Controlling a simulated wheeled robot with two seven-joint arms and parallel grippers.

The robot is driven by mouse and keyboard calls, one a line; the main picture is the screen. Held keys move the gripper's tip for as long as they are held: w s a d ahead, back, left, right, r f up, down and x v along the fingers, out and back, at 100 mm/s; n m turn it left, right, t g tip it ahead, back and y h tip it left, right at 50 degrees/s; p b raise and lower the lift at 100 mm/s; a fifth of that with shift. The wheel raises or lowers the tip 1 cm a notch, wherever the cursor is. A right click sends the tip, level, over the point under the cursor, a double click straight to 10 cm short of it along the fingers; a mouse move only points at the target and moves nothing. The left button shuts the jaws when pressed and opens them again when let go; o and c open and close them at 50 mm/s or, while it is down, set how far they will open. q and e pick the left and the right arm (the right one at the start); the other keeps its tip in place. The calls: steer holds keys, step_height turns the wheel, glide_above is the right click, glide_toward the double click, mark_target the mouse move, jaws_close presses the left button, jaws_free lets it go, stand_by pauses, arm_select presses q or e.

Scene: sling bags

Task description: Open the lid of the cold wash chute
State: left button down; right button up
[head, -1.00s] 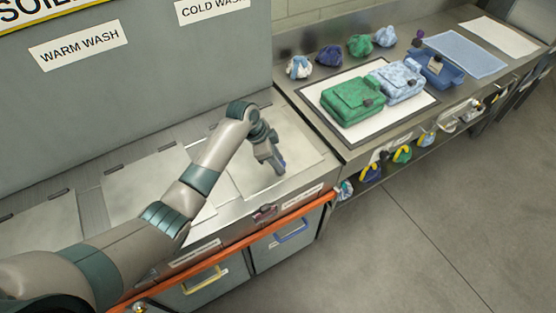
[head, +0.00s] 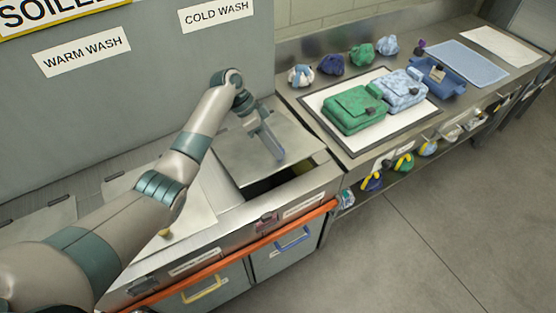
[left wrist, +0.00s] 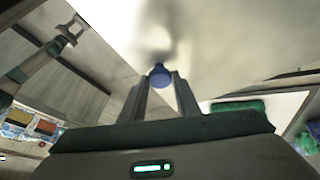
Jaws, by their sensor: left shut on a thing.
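The cold wash chute lid (head: 240,150) is a pale metal panel below the COLD WASH sign (head: 216,13). It is tilted up, its front edge raised above a dark opening (head: 285,184). My left gripper (head: 277,150) is shut on the lid's blue knob, which the fingers hide in the head view. In the left wrist view the blue knob (left wrist: 159,75) sits between the two fingers, against the pale lid underneath (left wrist: 225,45). A small forked arm end (left wrist: 69,32) at the upper left there looks like my right gripper; its jaws are too small to judge.
Beside the chute, a counter holds a white mat (head: 318,100) with a green bag (head: 354,110) and a light blue bag (head: 402,88). A blue tray (head: 446,82) stands beyond. An orange rail (head: 230,253) runs along the front. The floor at right is clear.

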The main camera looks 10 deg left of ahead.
arm_select(q)
steer(key=w+a+r+g+h+b, duration=0.2)
steer(key=w+a+r+b, duration=0.1)
steer(key=r+b, duration=0.3)
steer(key=shift+w+a+r+n+g+b, duration=0.2)
steer(key=shift+w+r+n+g+b, duration=0.15)
steer(key=shift+w+r, duration=0.5)
